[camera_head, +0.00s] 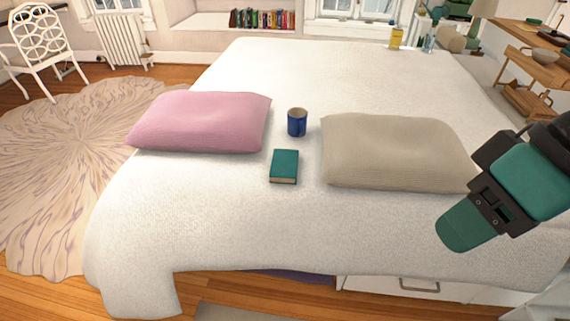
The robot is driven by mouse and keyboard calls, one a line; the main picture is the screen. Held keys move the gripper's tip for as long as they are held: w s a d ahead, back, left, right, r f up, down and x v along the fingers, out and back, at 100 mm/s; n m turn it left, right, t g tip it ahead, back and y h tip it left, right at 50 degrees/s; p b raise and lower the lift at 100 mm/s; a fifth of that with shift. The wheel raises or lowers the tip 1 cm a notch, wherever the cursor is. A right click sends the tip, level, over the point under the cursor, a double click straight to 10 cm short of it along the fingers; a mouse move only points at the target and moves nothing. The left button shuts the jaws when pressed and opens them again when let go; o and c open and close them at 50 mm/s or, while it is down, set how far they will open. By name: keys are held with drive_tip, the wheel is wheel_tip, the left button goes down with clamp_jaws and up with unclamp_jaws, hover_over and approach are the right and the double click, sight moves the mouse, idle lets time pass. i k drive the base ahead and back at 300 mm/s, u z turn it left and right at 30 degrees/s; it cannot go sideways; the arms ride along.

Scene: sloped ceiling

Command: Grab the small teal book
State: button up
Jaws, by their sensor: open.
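The small teal book (285,165) lies flat on the white bed, in the gap between the two pillows and nearer the bed's front edge. Its cover faces up and its pale page edge faces me. My gripper (462,228) is at the right of the view, over the front right part of the bed. It is well to the right of the book and apart from it. It is open, with nothing seen in it. Its far finger is hidden from this angle.
A blue mug (297,122) stands just behind the book. A pink pillow (200,122) lies to the left and a beige pillow (395,151) to the right, between book and gripper. The white bed (230,225) is clear in front.

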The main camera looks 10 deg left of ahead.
sight(284, 162)
drive_tip(key=u, duration=0.4)
drive_tip(key=k, duration=0.5)
drive_tip(key=u, duration=1.25)
drive_tip(key=i, duration=1.15)
drive_tip(key=z, duration=0.95)
drive_tip(key=i, duration=0.75)
drive_tip(key=z, duration=0.7)
